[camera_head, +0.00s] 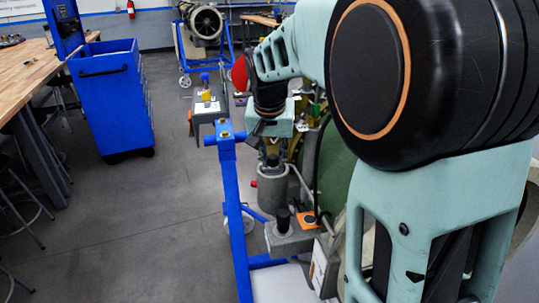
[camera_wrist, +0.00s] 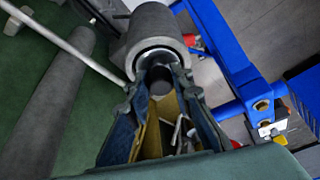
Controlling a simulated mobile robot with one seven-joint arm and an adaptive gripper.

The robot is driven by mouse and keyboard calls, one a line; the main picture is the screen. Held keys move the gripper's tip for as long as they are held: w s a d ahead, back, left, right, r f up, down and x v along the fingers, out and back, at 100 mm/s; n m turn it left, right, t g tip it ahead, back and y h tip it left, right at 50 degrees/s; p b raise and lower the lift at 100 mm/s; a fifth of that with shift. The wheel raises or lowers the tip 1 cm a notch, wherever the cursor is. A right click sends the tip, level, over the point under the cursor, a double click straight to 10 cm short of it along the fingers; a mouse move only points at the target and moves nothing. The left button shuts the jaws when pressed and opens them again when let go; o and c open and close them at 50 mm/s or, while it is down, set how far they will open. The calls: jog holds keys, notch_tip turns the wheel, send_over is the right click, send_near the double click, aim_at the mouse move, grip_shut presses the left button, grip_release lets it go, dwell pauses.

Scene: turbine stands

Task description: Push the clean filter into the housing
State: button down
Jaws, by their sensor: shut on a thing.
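The housing (camera_wrist: 155,28) is a grey cylinder with a pale-rimmed opening facing my gripper in the wrist view. It also shows in the head view as a grey upright cylinder (camera_head: 272,189) below my gripper (camera_head: 272,148). In the wrist view my gripper (camera_wrist: 162,92) is shut on a dark, short cylinder, the clean filter (camera_wrist: 161,84), at the housing mouth. The filter's far end appears to be at or inside the rim; how deep it sits is hidden. The head view does not show the filter clearly.
A blue stand (camera_head: 235,205) rises close to the left of the housing. A grey block with a dark cylinder (camera_head: 283,218) and an orange pad (camera_head: 310,220) are nearer. A metal rod (camera_wrist: 65,40) runs beside the housing. A blue cart (camera_head: 112,98) stands left; the floor between is clear.

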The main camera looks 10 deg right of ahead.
jog(key=shift+s+f, duration=0.2)
jog(key=shift+f, duration=0.2)
jog(key=c, duration=1.9)
grip_release()
jog(key=shift+f, duration=0.1)
jog(key=shift+o, duration=1.4)
jog(key=shift+w, duration=0.15)
jog(key=shift+o, duration=0.8)
jog(key=shift+r, duration=0.2)
jog(key=shift+r, duration=0.1)
